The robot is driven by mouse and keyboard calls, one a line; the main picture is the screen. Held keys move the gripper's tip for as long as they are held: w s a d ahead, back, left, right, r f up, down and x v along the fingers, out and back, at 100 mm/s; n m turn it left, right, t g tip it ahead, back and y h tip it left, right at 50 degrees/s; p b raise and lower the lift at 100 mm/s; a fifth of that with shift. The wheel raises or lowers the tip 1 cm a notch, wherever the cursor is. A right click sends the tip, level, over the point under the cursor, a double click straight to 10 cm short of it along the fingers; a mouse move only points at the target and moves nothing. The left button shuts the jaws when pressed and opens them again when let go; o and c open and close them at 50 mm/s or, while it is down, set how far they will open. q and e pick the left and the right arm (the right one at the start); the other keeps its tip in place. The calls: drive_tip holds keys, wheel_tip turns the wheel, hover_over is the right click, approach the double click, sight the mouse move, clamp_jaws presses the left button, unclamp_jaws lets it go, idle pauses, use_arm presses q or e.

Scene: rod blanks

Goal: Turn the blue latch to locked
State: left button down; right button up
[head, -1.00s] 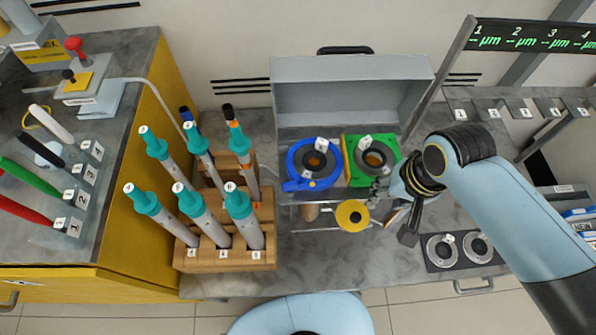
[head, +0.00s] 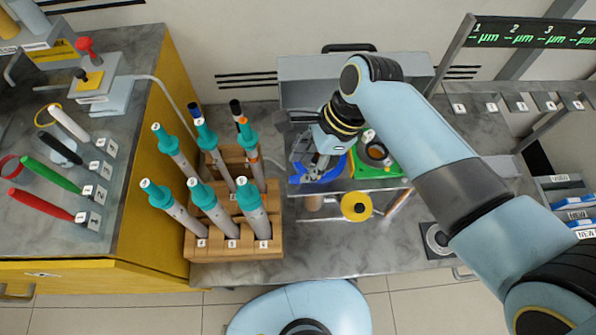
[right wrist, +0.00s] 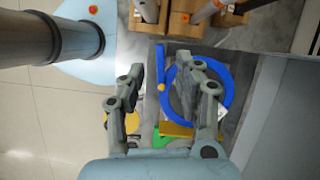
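The blue latch (head: 334,172) is a blue ring with a straight handle, set on the grey fixture beside a green latch (head: 368,168). My right gripper (head: 309,165) is above the blue latch and hides much of it in the head view. In the right wrist view the right gripper (right wrist: 160,75) is open, with its fingers on either side of the blue handle (right wrist: 168,72). The far finger overlaps the blue ring (right wrist: 231,92). I cannot tell whether either finger touches the handle. My left gripper is not in view.
A yellow disc (head: 356,206) sits at the fixture's front. A wooden rack (head: 235,238) with several teal-capped tools stands to the left of the fixture. The grey bench top (head: 310,255) in front is clear. A raised grey lid (head: 300,90) stands behind.

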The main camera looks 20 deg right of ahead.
sight(297, 176)
drive_tip(key=x, duration=0.4)
drive_tip(key=shift+f+b, duration=0.25)
drive_tip(key=shift+b, duration=0.05)
clamp_jaws()
